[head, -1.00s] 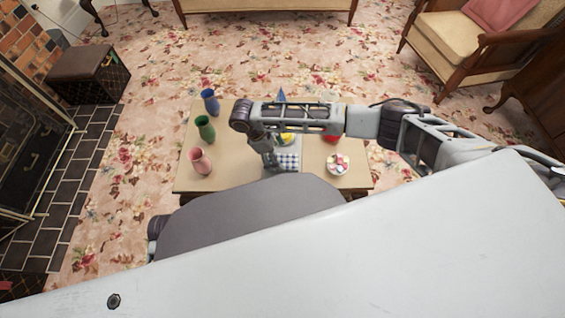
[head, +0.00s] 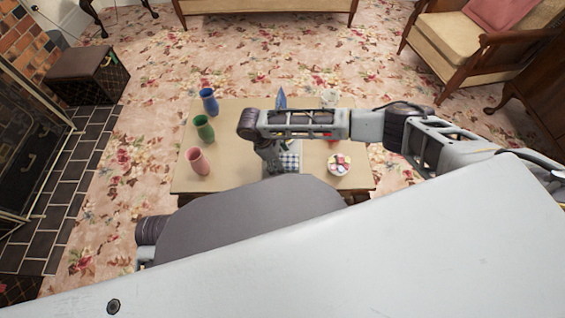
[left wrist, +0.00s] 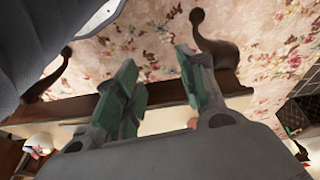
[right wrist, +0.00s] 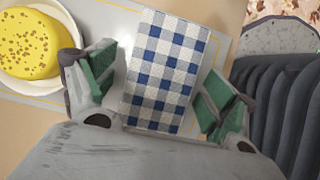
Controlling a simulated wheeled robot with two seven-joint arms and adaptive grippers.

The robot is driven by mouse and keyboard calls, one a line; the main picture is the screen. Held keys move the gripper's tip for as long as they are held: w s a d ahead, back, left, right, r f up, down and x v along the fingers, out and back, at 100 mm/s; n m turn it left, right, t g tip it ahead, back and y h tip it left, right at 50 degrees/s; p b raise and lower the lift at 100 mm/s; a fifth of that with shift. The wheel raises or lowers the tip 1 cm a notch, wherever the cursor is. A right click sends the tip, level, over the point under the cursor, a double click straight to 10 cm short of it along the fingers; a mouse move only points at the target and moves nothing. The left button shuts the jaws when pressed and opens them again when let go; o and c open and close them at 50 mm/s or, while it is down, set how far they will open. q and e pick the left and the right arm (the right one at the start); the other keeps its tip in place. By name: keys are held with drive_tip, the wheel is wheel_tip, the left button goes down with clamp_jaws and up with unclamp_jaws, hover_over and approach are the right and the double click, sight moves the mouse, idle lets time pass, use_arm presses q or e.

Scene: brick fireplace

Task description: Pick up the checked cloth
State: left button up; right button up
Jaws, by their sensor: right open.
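The blue-and-white checked cloth (right wrist: 168,62) lies flat on a light grey mat (right wrist: 120,22) on the table. In the head view the cloth (head: 291,161) shows only partly beside my right gripper (head: 272,163). In the right wrist view my right gripper (right wrist: 157,85) is open, with one finger on each side of the cloth; I cannot tell whether it touches it. My left gripper (left wrist: 160,78) is open and empty, with the table's edge and legs beyond it.
A yellow cake-like thing in a white bowl (right wrist: 32,45) is left of the cloth. Blue (head: 209,101), green (head: 204,128) and pink (head: 198,161) vases stand at the table's left. A plate of coloured pieces (head: 340,164) is at the right. My arm hides the table's middle.

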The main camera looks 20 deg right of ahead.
drive_tip(key=c, duration=1.2)
drive_tip(key=shift+r, duration=0.4)
drive_tip(key=shift+r+p, duration=0.3)
drive_tip(key=shift+r, duration=0.05)
use_arm(q)
drive_tip(key=shift+g+y, duration=0.3)
drive_tip(key=shift+g, duration=0.2)
drive_tip(key=shift+s+a+f+p, duration=0.15)
drive_tip(key=shift+f+p, duration=0.35)
drive_tip(key=shift+f, duration=0.3)
drive_tip(key=shift+a+f+p, duration=0.2)
drive_tip(key=shift+f+p, duration=0.3)
drive_tip(key=shift+f, duration=0.35)
drive_tip(key=shift+s+a+f+p, duration=0.15)
drive_tip(key=shift+f+p, duration=0.35)
drive_tip(key=shift+f, duration=0.3)
use_arm(e)
drive_tip(key=shift+r, duration=4.25)
